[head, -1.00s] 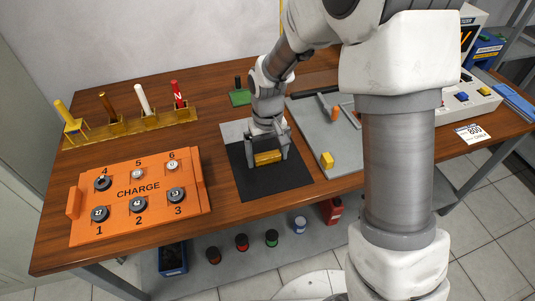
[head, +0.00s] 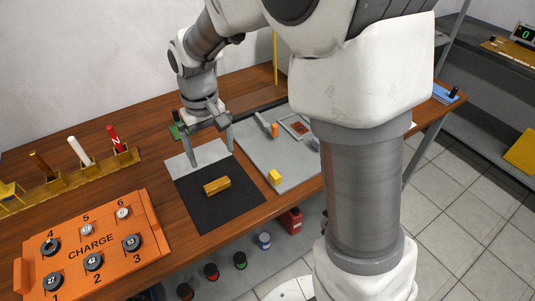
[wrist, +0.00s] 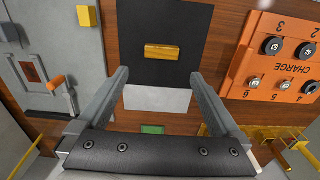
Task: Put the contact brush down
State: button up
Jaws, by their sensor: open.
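A brass-yellow bar (head: 216,186), the likely contact brush, lies on the black part of a black-and-white mat (head: 242,203). In the wrist view the bar (wrist: 162,52) lies flat near the top, clear of both fingers. My gripper (head: 212,157) is open and empty, above the mat on the far side of the bar. In the wrist view its fingers (wrist: 160,75) are spread wide over the mat's white part.
The orange CHARGE board (head: 85,250) stands left of the mat. A rack (head: 45,188) with coloured rods stands behind it. A grey plate (head: 262,160) with a yellow block (head: 275,176) and an orange piece (head: 275,130) lies right of the mat.

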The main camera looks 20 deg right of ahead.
jog(key=s+d+r+m+t, duration=0.1)
jog(key=s+d+r+t, duration=0.1)
jog(key=s+d+r, duration=0.4)
jog(key=s+d+r+m+t, duration=0.2)
jog(key=s+d+r, duration=0.4)
jog(key=s, duration=0.6)
jog(key=shift+s+t, duration=0.2)
jog(key=shift+t, duration=0.5)
jog(key=shift+r, duration=0.1)
notch_tip(320, 180, up, 8)
jog(key=p, duration=0.7)
jog(key=shift+p, duration=0.4)
